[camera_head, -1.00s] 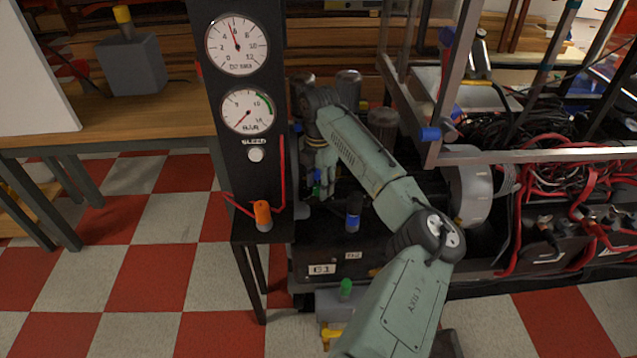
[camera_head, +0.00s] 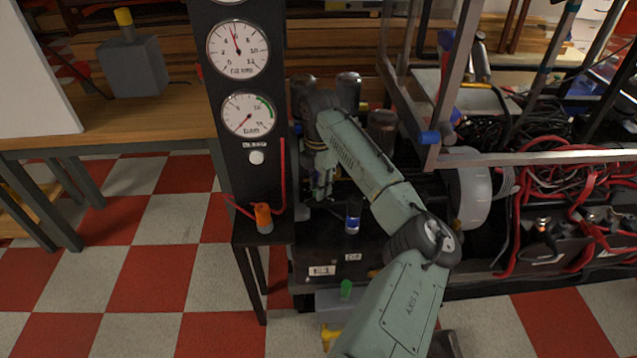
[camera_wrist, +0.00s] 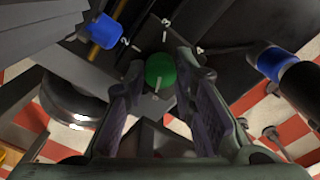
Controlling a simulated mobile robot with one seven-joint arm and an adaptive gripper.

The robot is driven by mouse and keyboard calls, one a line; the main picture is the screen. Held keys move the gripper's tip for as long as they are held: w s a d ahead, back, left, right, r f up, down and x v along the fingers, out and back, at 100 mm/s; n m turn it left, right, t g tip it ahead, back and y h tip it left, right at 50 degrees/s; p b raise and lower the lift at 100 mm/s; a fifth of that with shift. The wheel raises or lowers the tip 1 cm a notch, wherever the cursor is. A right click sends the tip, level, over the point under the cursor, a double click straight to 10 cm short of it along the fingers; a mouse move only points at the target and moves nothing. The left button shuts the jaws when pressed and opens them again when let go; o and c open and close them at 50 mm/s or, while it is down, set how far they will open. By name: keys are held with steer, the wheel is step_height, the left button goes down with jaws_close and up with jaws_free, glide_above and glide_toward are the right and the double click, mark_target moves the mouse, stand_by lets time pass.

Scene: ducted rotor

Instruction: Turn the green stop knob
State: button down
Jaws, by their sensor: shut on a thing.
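The green stop knob (camera_wrist: 160,70) is round and shows in the wrist view between the two fingers of my gripper (camera_wrist: 161,74). Marks with the numbers 2, 3 and 4 lie in an arc on the dark panel (camera_wrist: 150,50) around its far side. My gripper is shut on the knob, with a finger at each side.
A blue-capped cylinder (camera_head: 353,217) stands right of my gripper. The wrist view shows blue parts at left (camera_wrist: 103,30) and right (camera_wrist: 270,62). The gauge column (camera_head: 270,180) with an orange knob (camera_head: 263,217) is at left. Another green piece (camera_head: 346,290) sits lower.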

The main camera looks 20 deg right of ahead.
steer(key=m+p, duration=0.2)
steer(key=shift+r+p, duration=0.25)
steer(key=shift+p, duration=0.15)
steer(key=m+p, duration=0.3)
steer(key=p, duration=0.1)
steer(key=shift+s+m, duration=0.1)
steer(key=shift+m, duration=0.3)
steer(key=m+p, duration=0.5)
steer(key=shift+p, duration=0.35)
steer(key=m+p, duration=0.5)
steer(key=m, duration=0.1)
steer(key=shift+f+m, duration=0.15)
steer(key=shift+m, duration=0.25)
steer(key=m+p, duration=0.1)
steer(key=m, duration=0.1)
steer(key=m+p, duration=0.2)
steer(key=m, duration=0.1)
steer(key=shift+s+f+p, duration=0.1)
steer(key=shift+f+p, duration=0.1)
steer(key=shift+p, duration=0.1)
steer(key=shift+m, duration=0.3)
steer(key=c, duration=1.3)
jaws_free()
